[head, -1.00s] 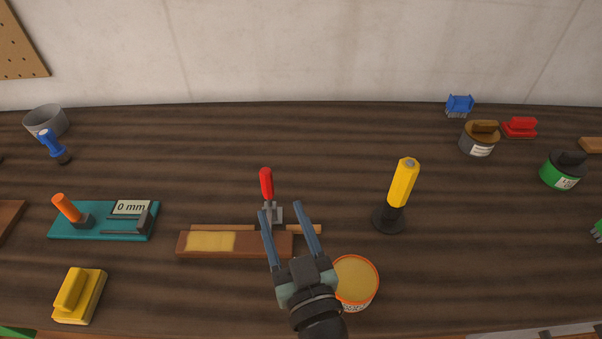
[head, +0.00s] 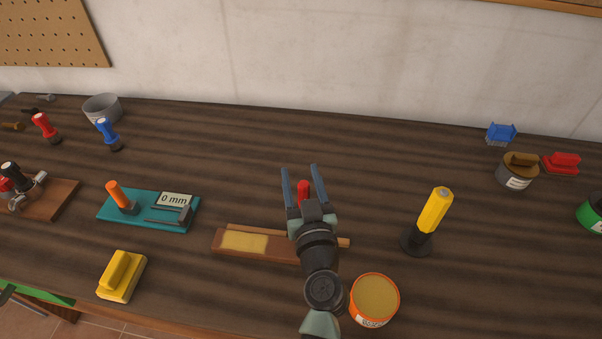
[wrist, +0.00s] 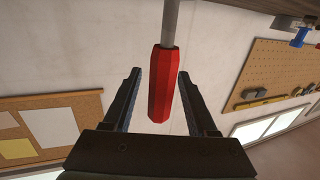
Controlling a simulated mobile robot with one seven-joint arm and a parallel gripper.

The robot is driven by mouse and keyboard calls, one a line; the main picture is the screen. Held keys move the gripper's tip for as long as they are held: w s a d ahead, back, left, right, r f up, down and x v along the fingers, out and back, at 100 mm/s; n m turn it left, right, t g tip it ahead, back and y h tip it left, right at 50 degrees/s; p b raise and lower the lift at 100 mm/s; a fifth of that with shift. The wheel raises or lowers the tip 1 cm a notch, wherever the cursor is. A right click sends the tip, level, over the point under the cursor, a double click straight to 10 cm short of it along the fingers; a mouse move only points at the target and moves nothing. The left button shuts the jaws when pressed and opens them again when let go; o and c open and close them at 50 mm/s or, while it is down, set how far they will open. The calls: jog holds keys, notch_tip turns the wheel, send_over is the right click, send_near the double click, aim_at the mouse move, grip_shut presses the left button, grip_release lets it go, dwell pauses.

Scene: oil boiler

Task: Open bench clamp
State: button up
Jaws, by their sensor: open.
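The bench clamp's red handle (head: 303,191) stands up behind the wooden block (head: 243,242) on the bench. My gripper (head: 305,170) is open, with its two blue-grey fingers on either side of the handle in the head view. In the wrist view the red handle (wrist: 161,88) lies between the open fingers (wrist: 158,76), with a gap on each side, and its grey metal rod runs out beyond it. The clamp's lower part is hidden behind my gripper and wrist in the head view.
An orange-rimmed tin (head: 375,298) stands right of my arm, and a yellow-handled tool (head: 434,212) stands upright farther right. A teal board (head: 130,209) with an orange handle and a yellow block (head: 121,277) lie to the left. The bench behind the clamp is clear.

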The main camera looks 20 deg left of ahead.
jog(key=shift+w, duration=0.1)
grip_shut()
dwell(1.4)
